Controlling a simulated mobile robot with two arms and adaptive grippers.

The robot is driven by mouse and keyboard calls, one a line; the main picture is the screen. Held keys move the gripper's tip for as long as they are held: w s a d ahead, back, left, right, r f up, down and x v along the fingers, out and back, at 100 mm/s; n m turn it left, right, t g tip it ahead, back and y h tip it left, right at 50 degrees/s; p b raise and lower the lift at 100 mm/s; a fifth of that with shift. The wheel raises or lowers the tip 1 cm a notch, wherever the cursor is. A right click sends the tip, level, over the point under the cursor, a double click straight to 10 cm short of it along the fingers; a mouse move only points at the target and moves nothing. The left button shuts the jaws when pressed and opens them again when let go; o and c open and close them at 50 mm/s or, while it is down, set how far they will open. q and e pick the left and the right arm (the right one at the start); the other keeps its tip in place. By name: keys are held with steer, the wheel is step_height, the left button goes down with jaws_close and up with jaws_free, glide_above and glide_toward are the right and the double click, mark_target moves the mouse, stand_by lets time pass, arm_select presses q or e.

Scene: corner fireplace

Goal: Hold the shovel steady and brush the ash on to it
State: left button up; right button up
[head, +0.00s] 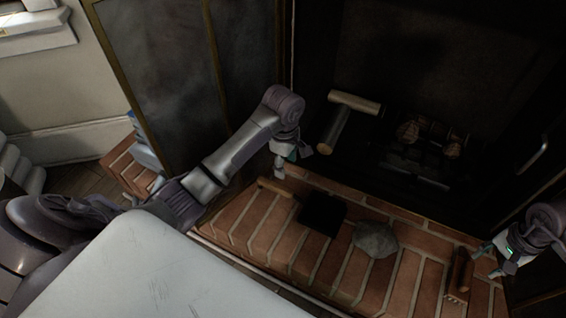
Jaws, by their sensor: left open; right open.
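The shovel lies on the brick hearth, with a black pan (322,214) and a wooden handle (276,187) pointing left. A grey heap of ash (375,239) lies just right of the pan, apart from it or nearly so. The brush (459,272), brown and wooden, lies on the bricks further right. My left gripper (291,164) is open and empty, above and slightly right of the shovel's handle. My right gripper (487,262) is open, close to the right side of the brush. I cannot tell whether it touches the brush.
The brick hearth (235,226) runs across the front of the dark fireplace. Logs (345,118) stand or lie inside, and more sit on a grate (415,160). A glass door panel (165,75) stands open behind my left arm. Bare bricks lie between ash and brush.

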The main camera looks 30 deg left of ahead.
mark_target(283, 188)
arm_select(q)
steer(key=shift+g, duration=0.3)
steer(key=f, duration=1.3)
steer(key=shift+s+a+f, duration=0.25)
steer(key=shift+s+f, duration=0.05)
jaws_close()
